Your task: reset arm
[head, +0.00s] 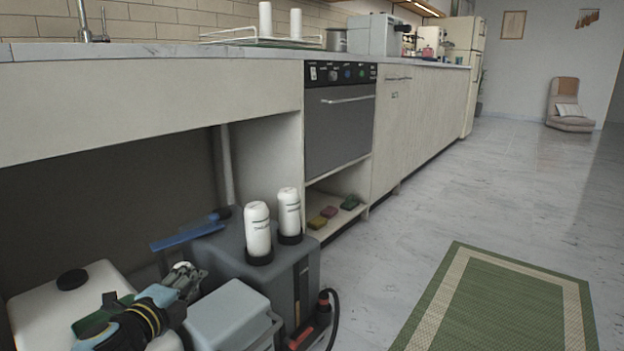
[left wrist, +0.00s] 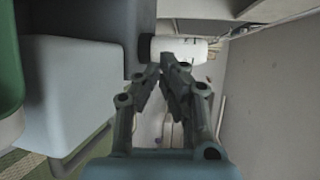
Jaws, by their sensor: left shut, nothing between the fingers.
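My left gripper (head: 187,279) is at the lower left of the head view, above and between a white container and a light grey box. It is shut and empty. In the left wrist view the two dark fingers (left wrist: 167,66) come together at their tips. A white bottle (left wrist: 180,49) lies just beyond the tips in that picture; I cannot tell the exact gap. My right gripper is in neither view.
A white container (head: 40,300) with a black cap, a light grey box (head: 228,310) and a dark grey container (head: 225,252) crowd round the gripper. Two white bottles (head: 258,230) stand on the dark container. The counter (head: 150,95) is behind; floor (head: 400,250) is free at right.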

